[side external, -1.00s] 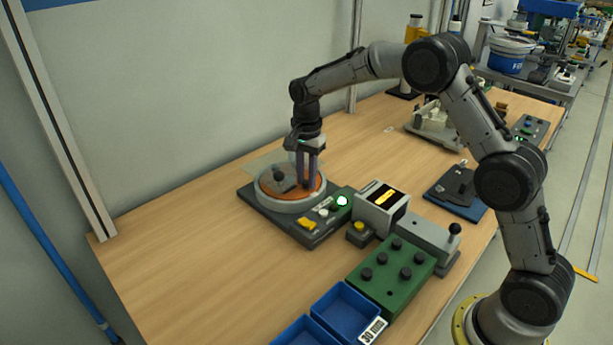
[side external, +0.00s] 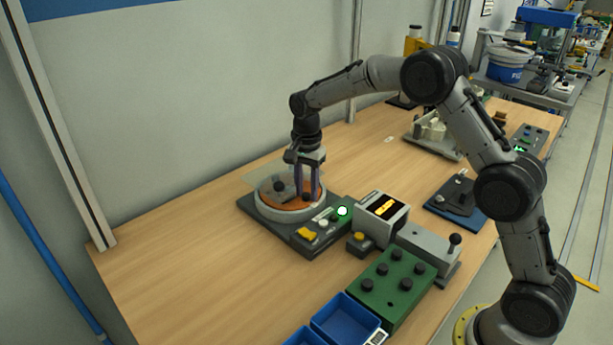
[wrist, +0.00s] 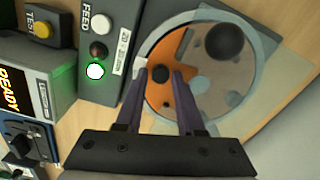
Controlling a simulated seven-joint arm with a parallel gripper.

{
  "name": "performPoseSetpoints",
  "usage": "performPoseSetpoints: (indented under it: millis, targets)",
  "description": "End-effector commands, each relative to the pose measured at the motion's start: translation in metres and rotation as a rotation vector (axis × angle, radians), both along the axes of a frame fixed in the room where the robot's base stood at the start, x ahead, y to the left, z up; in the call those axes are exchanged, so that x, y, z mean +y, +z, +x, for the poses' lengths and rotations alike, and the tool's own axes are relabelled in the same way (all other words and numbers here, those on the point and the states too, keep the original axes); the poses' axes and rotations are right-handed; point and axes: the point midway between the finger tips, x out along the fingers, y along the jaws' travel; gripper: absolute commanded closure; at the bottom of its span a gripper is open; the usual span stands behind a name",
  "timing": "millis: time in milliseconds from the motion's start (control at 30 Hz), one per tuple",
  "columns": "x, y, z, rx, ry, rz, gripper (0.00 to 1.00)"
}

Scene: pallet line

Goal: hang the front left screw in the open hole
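A round feeder (side external: 262,211) holds an orange disc (wrist: 178,98) partly under a clear cover. A black-headed screw (wrist: 160,73) sits in the uncovered part of the disc. My gripper (wrist: 159,74) is open, with a fingertip on either side of the screw head and a gap showing at each side. In the side view my gripper (side external: 307,197) reaches down into the feeder. A green block (side external: 352,297) carries several black-headed screws, including one at its left (side external: 367,285). A small dark spot near its front edge may be a hole; I cannot tell clearly.
The cover has a black knob (wrist: 225,42) close to my fingers. A FEED panel (wrist: 105,45) with a lit green button borders the feeder. A READY display box (side external: 382,213) and a blue bin (side external: 343,318) flank the block. The table's left side (side external: 175,260) is clear.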

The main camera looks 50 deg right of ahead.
Motion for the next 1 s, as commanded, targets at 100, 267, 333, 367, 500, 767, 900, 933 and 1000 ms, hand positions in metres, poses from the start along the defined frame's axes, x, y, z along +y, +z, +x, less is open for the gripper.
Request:
performPoseSetpoints:
  millis: [100, 267, 333, 367, 500, 767, 900, 933, 1000]
  targets:
    - [0.000, 0.015, 0.001, -0.007, 0.000, 0.000, 0.63]
    - [0.000, 0.046, 0.002, -0.007, 0.000, 0.000, 0.63]
    - [0.000, 0.062, 0.002, -0.009, 0.000, -0.001, 0.63]
    - [0.000, 0.068, 0.001, -0.007, 0.000, 0.000, 0.63]
    - [0.000, 0.095, 0.001, -0.006, 0.000, 0.000, 0.63]
    - [0.000, 0.123, 0.001, -0.003, 0.000, 0.000, 0.63]
    - [0.000, 0.126, 0.000, -0.002, 0.000, 0.000, 0.63]
    - [0.000, 0.126, 0.000, -0.002, 0.000, 0.000, 0.63]
    - [0.000, 0.129, -0.002, -0.005, 0.008, -0.001, 0.63]
